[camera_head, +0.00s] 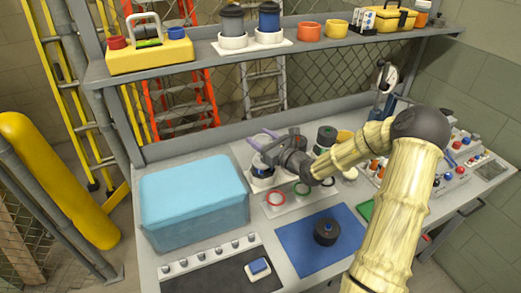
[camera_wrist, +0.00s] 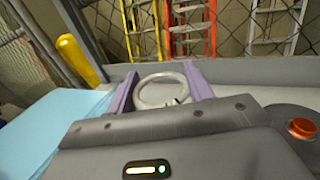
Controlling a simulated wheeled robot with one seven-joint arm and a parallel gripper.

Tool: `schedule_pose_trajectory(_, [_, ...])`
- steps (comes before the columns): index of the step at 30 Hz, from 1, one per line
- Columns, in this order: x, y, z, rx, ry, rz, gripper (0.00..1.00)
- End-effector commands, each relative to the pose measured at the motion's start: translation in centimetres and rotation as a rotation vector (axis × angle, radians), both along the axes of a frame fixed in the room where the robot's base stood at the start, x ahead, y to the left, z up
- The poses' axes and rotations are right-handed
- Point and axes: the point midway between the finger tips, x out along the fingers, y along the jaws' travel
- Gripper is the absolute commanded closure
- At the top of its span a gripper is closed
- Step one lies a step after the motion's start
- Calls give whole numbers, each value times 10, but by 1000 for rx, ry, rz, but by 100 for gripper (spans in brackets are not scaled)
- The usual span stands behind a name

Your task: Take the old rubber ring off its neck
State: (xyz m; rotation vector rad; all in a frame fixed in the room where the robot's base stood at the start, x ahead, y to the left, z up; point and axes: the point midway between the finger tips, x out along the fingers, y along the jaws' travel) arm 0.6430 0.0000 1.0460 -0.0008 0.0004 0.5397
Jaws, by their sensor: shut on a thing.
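My gripper (camera_head: 263,140) is over the back of the bench, with its purple fingers around a pale ring (camera_wrist: 141,94) in the wrist view. The fingers press it from both sides. A dark, blue-banded tank (camera_head: 262,171) on a white base stands right below my gripper in the head view, partly hidden by it. I cannot tell whether the pale ring is still around the tank's neck or clear of it. A red ring (camera_head: 276,198), a green ring (camera_head: 302,188) and a dark ring lie on a pale board in front.
A light-blue box (camera_head: 195,195) stands left of the tank. A blue mat (camera_head: 290,250) with a black round part (camera_head: 326,231) lies in front. A shelf (camera_head: 210,55) with canisters and cups runs above. A control panel (camera_head: 460,150) stands at right.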

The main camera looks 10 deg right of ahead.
Motion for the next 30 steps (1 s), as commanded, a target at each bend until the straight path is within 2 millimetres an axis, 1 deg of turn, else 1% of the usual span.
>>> schedule_pose_trajectory(1, [0, 0, 9, -2, -4, 0, 70])
schedule_pose_trajectory(3, [0, 0, 20, -2, -4, 0, 70])
schedule_pose_trajectory(6, [0, 0, 29, -2, -1, -1, 70])
schedule_pose_trajectory(9, [0, -1, 34, 0, 0, -2, 70])
schedule_pose_trajectory(30, [0, 1, 34, 1, 1, 2, 70])
